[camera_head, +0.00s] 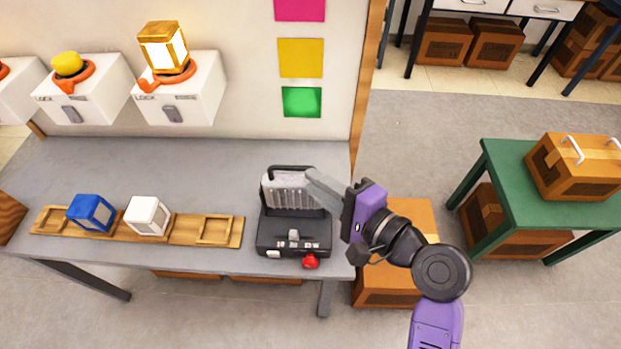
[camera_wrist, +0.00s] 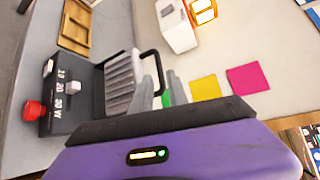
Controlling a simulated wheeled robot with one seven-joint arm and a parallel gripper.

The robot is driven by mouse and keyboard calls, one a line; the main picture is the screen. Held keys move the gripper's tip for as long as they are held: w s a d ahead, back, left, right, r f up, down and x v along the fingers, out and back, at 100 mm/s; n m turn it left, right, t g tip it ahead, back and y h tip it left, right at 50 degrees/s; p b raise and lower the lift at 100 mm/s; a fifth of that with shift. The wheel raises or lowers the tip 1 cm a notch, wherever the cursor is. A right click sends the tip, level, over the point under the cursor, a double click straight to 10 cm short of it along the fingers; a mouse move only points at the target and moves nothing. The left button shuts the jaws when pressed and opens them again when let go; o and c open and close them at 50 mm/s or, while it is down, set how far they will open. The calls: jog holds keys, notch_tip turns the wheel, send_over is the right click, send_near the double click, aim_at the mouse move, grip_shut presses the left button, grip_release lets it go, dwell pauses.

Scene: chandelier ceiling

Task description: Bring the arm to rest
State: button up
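My gripper (camera_head: 313,176) reaches left over the right end of the grey workbench (camera_head: 70,165), its tips by the upper right of a dark device. In the wrist view my gripper's fingers (camera_wrist: 161,80) stand apart with nothing held between them. The device (camera_head: 275,237) is a black box with a raised, ribbed pale panel, a dark handle and a red knob (camera_head: 310,261). It also shows at the left of the wrist view (camera_wrist: 75,85). I cannot tell if a finger touches the panel or handle.
A wooden tray (camera_head: 184,229) on the bench bears a blue cube (camera_head: 91,212) and a white cube (camera_head: 147,215). White wall boxes (camera_head: 190,98) jut out behind, one with a lit lantern (camera_head: 163,47). A green table (camera_head: 510,165) stands right; cardboard boxes (camera_head: 395,285) are below.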

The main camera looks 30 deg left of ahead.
dwell(0.5)
jog(key=w+d+r+t+h, duration=0.2)
jog(key=w+d+t, duration=0.3)
jog(key=w+t, duration=0.15)
jog(key=s+d+f+n+t+h, duration=0.1)
jog(key=s+d+f+t+h, duration=0.15)
jog(key=d, duration=0.55)
jog(key=s+d+f+t+h, duration=0.1)
jog(key=s+d+t+h, duration=0.25)
jog(key=d, duration=0.45)
jog(key=s+d+n+h, duration=0.1)
jog(key=s+d+h, duration=0.1)
jog(key=s+d, duration=0.4)
jog(key=s+d+n+h, duration=0.1)
jog(key=s+d, duration=0.4)
jog(key=s, duration=0.6)
jog(key=s+d+f+n+h, duration=0.1)
jog(key=s+d+h, duration=0.3)
jog(key=s, duration=0.5)
jog(key=d+n+g, duration=0.1)
jog(key=d, duration=0.1)
jog(key=shift+s+d, duration=0.3)
jog(key=shift+s, duration=0.05)
